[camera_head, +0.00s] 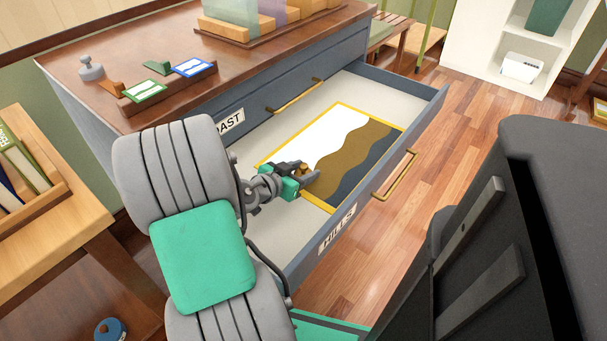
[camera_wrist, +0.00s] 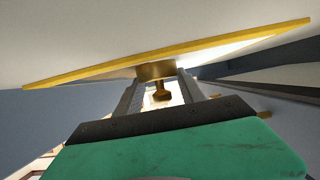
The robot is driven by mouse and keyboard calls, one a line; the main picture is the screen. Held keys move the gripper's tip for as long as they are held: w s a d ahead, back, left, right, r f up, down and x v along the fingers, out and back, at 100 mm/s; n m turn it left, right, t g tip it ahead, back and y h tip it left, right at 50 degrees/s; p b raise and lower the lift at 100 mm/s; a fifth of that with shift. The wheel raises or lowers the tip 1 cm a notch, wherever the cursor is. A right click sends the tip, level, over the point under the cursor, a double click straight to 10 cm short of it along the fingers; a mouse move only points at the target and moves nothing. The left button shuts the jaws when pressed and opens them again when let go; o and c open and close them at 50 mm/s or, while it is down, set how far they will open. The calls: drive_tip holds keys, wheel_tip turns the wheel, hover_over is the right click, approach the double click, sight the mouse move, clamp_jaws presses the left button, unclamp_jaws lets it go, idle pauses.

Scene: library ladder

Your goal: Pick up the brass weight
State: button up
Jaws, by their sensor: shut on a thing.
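The brass weight (camera_wrist: 156,71) shows in the wrist view as a wide brass disc with a narrower knob below it in the picture. My gripper (camera_wrist: 158,88) is shut on it, with one dark finger on each side. In the head view my gripper (camera_head: 309,178) is inside the open drawer, at the left edge of a yellow-bordered map sheet (camera_head: 345,143). Only a small brass patch of the weight (camera_head: 305,171) shows there between the fingers. Whether the weight touches the sheet, I cannot tell.
The open drawer (camera_head: 345,232) is labelled HILLS and has a brass handle. Above it is a closed drawer with another handle (camera_head: 297,96). The cabinet top (camera_head: 130,52) holds a grey knobbed weight (camera_head: 91,68) and small framed cards. A wooden side table (camera_head: 60,245) stands at left.

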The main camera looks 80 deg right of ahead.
clamp_jaws()
drive_tip(key=shift+r, duration=0.15)
